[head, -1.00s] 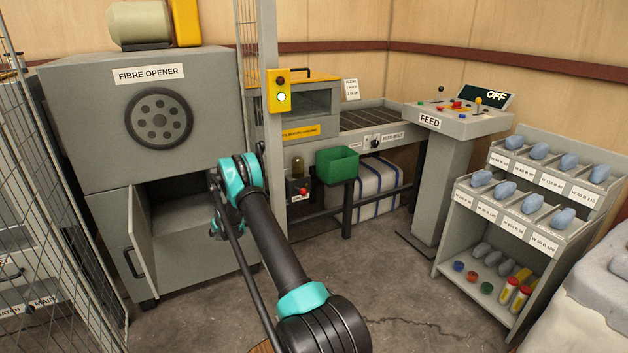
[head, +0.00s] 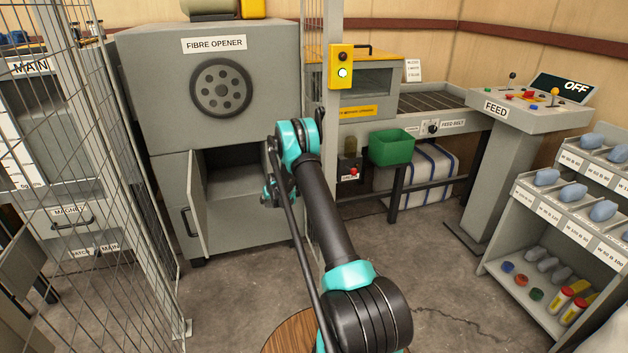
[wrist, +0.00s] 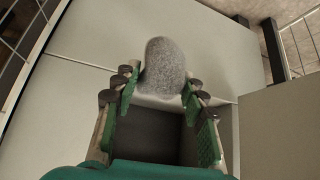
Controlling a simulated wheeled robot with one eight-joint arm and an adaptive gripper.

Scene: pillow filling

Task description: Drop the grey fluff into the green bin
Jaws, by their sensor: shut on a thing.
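The grey fluff (wrist: 163,68) is a rounded, fuzzy lump in the wrist view. My gripper (wrist: 160,87) is shut on it, with green fingers on either side of its lower end. In the head view my gripper is mostly hidden behind my arm, in front of the fibre opener's lower opening. The green bin (head: 390,148) is in the head view, right of my arm and below the feed belt. It is apart from my gripper, and its inside is only partly visible.
The fibre opener (head: 275,115) stands behind my arm with its lower door (head: 196,205) open. A post with a yellow switch box (head: 341,67) stands between opener and bin. Mesh fencing (head: 100,150) is at left, a shelf rack (head: 520,240) at right. Floor between is clear.

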